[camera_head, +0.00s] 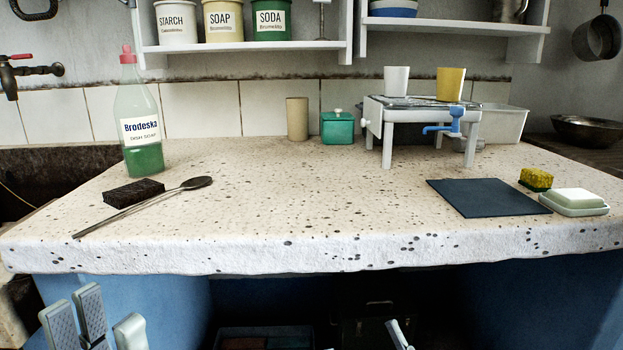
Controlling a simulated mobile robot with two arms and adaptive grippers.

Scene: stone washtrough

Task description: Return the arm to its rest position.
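My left gripper (106,322) is at the bottom left, in front of the stone counter and below its front edge. Its fingers stand apart with nothing between them. Only a small tip of my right gripper (399,335) shows at the bottom, right of the middle, also below the counter's edge. The rest of it is out of the picture, so its opening cannot be told. Neither gripper touches anything that I can see.
The speckled counter (300,215) holds a Brodeska bottle (141,110), dark sponge (134,192), spoon (150,207), blue mat (487,198), soap dish (573,204) and small white stand (420,115). Its middle is clear. Dark open space with boxes (268,337) lies beneath.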

